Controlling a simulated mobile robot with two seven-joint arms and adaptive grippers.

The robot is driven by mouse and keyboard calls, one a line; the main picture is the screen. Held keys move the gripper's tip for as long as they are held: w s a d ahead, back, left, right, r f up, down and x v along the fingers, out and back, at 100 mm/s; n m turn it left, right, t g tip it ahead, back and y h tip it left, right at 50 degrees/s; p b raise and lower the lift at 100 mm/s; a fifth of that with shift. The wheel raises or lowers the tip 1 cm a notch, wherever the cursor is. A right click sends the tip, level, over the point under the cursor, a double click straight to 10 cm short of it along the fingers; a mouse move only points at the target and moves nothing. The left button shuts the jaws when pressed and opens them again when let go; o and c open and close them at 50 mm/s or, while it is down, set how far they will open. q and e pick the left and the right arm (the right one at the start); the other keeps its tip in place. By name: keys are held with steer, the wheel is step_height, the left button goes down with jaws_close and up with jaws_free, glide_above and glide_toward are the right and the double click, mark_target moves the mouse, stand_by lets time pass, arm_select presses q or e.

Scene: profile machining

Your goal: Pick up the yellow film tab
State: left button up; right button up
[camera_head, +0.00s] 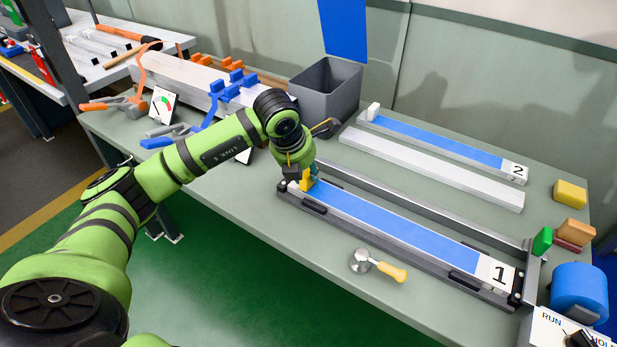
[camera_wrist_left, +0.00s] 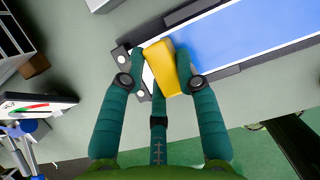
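The yellow film tab (camera_head: 306,181) stands at the left end of the blue film strip (camera_head: 390,224) on profile 1. In the left wrist view the tab (camera_wrist_left: 166,67) is a yellow block, set slightly askew at the end of the blue film (camera_wrist_left: 240,30). My left gripper (camera_head: 300,175) is down at that end, with its teal fingers (camera_wrist_left: 162,66) closed in on both sides of the tab and seemingly touching it. The tab shows no clear gap from the film. My right gripper is in neither view.
Profile 1 lies in a dark fixture (camera_head: 395,252) with low walls. A bare bar (camera_head: 430,167) and film-covered profile 2 (camera_head: 440,141) lie behind. A grey bin (camera_head: 327,90) stands behind the gripper. A round tool with yellow handle (camera_head: 378,265) lies in front.

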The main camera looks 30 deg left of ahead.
arm_select(q)
steer(key=shift+r, duration=0.6)
step_height(320, 180, up, 3)
steer(key=shift+w+f+b, duration=0.1)
steer(key=shift+b, duration=0.35)
steer(key=shift+s+d+r+p, duration=0.2)
steer(key=shift+d+r+p, duration=0.1)
steer(key=shift+d+r, duration=1.9)
steer(key=shift+s+d+r+p, duration=0.25)
steer(key=shift+d+r, duration=1.4)
steer(key=shift+d, duration=1.2)
steer(key=shift+s+d+r+p, duration=0.15)
steer(key=shift+d+r+p, duration=0.15)
steer(key=shift+d+r, duration=1.9)
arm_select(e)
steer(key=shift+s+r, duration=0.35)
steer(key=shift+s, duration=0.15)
arm_select(q)
steer(key=shift+d+f, duration=0.25)
steer(key=shift+d, duration=0.05)
steer(key=shift+s+d+r+p, duration=0.1)
steer(key=shift+d+r+p, duration=0.75)
steer(key=shift+r, duration=0.3)
steer(key=shift+s+d+r+p, duration=0.1)
steer(key=shift+d+r+p, duration=0.6)
steer(key=shift+d+r, duration=0.35)
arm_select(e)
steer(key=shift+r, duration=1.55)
